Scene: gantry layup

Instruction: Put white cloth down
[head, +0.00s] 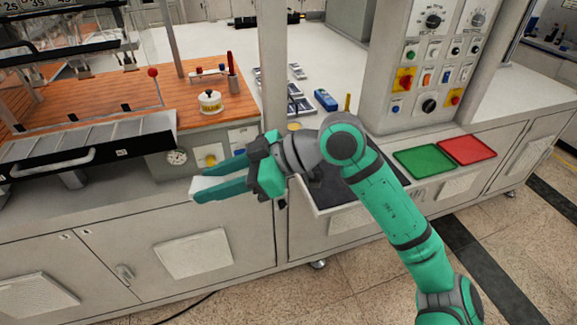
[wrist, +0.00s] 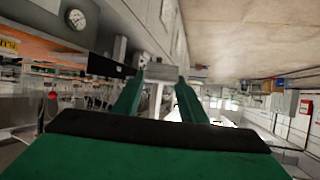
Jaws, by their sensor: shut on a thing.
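My gripper (head: 197,187) is stretched out to the left in the head view, in front of the bench's cabinet face. Its two green fingers are shut on the white cloth (head: 207,183), a small pale piece showing between them near the tips. In the wrist view my gripper (wrist: 162,80) points away from the camera, with the pale grey-white cloth (wrist: 161,71) across the fingertips. The cloth appears held clear of any surface. Most of it is hidden by the fingers.
A green tray (head: 431,157) and a red tray (head: 467,149) lie empty on the ledge at right. A dark mat (head: 335,190) lies partly behind my arm. A wooden worktop (head: 205,100) holds a white lidded pot (head: 210,101). A blue object (head: 326,99) lies farther back.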

